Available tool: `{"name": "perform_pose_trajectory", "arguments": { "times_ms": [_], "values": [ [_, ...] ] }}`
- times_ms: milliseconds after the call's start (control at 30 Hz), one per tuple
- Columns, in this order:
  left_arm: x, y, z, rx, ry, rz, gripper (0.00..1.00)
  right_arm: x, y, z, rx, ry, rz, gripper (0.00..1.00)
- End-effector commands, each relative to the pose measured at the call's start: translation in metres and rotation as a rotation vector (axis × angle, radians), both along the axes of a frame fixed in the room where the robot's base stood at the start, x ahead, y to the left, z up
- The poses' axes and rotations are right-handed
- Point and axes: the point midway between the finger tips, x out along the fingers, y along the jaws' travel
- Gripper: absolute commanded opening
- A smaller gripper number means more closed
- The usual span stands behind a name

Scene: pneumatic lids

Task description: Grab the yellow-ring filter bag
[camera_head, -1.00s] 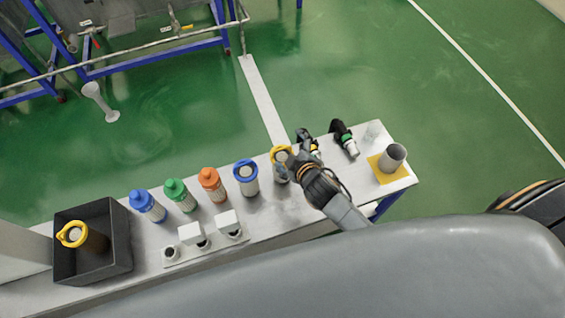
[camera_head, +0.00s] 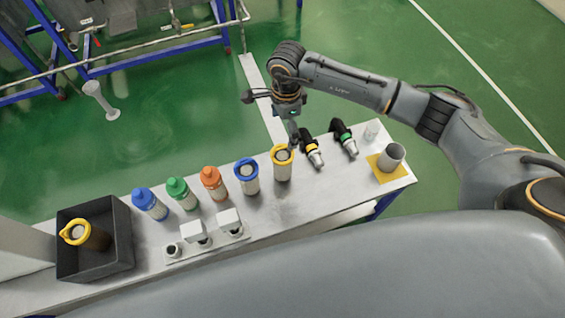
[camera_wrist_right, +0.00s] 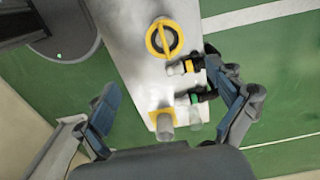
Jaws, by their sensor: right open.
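The yellow-ring filter bag (camera_head: 282,172) stands upright on the white table, a pale cylinder under a yellow ring. In the right wrist view its yellow ring (camera_wrist_right: 164,38) with a bar across it lies beyond the fingers, towards the top. My right gripper (camera_head: 294,133) is just behind and above the bag in the head view; I cannot tell whether it touches. In the right wrist view the right gripper (camera_wrist_right: 160,75) has its fingers wide apart with nothing held. A second yellow-ringed item (camera_head: 76,234), with a dark body, sits in the black bin. My left gripper is out of view.
A blue-ringed bag (camera_head: 246,178) stands close left of it, then orange (camera_head: 212,184), green (camera_head: 182,194) and blue-topped (camera_head: 149,204) containers. Yellow-banded (camera_head: 313,152) and green-banded (camera_head: 345,138) fittings lie right, before a grey cup (camera_head: 391,157). The black bin (camera_head: 128,243) stands far left.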

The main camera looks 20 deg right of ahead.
Motion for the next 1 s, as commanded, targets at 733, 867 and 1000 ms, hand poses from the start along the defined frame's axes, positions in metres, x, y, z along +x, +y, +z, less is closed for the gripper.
{"name": "perform_pose_trajectory", "arguments": {
  "times_ms": [733, 867, 1000],
  "values": [
    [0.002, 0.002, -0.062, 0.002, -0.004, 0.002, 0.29, 0.004, -0.001, -0.096, -0.023, -0.002, 0.003, 0.95],
    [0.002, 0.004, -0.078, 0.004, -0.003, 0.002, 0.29, 0.007, 0.006, -0.117, -0.022, 0.0, 0.002, 0.95],
    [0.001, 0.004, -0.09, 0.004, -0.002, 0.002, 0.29, 0.008, 0.007, -0.136, -0.024, -0.001, 0.002, 0.95]
  ]
}}
